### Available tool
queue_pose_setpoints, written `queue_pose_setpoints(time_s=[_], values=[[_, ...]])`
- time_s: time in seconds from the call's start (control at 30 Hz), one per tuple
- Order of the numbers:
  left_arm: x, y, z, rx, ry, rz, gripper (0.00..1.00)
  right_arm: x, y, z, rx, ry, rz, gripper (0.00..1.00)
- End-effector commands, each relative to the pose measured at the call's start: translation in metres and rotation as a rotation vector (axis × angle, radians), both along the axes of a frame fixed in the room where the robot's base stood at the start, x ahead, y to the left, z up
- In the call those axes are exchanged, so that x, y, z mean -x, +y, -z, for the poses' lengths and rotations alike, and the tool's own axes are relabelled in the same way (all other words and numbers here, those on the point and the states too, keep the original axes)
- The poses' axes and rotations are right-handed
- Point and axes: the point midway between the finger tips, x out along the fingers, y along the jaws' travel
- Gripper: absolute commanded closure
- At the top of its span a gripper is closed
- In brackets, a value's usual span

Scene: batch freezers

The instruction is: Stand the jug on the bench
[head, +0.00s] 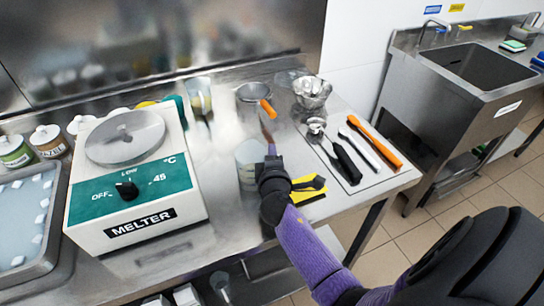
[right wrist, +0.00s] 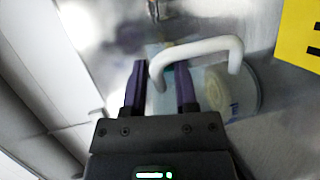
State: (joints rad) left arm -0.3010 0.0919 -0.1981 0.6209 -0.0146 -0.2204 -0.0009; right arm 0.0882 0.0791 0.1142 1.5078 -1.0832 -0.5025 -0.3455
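A clear, pale jug (head: 247,174) stands on the steel bench (head: 195,235), just left of my right gripper (head: 271,152) in the head view, partly hidden by it. In the right wrist view the jug's see-through body (right wrist: 244,94) lies beyond the fingers, and its white handle (right wrist: 200,46) arches in front of it. My right gripper (right wrist: 160,88) is open there, its two dark fingers apart, with one leg of the handle showing between them. I cannot tell whether the fingers touch the handle. My left gripper is in neither view.
The melter (head: 130,185) stands left of the jug. A steel cup (head: 252,104) and another clear vessel (head: 199,95) stand behind. Spatulas and a scoop lie on a mat (head: 375,183) to the right. A yellow item (head: 308,190) lies by my wrist.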

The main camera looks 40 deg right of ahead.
Motion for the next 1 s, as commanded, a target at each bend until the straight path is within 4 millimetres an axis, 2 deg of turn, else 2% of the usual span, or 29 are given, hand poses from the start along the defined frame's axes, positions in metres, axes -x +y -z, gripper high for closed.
queue_pose_setpoints(time_s=[0.37,0.43,0.8,1.0], values=[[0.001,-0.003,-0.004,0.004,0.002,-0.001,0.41,0.0,0.0,-0.005,0.001,-0.001,0.0,0.5],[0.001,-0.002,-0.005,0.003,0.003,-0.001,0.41,0.006,0.005,-0.005,0.0,0.0,-0.001,0.5],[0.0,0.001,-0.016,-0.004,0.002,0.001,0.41,0.078,0.051,-0.021,-0.001,0.002,0.001,0.5],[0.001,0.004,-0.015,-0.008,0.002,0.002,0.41,0.098,0.064,-0.026,0.0,0.0,0.001,0.5]])
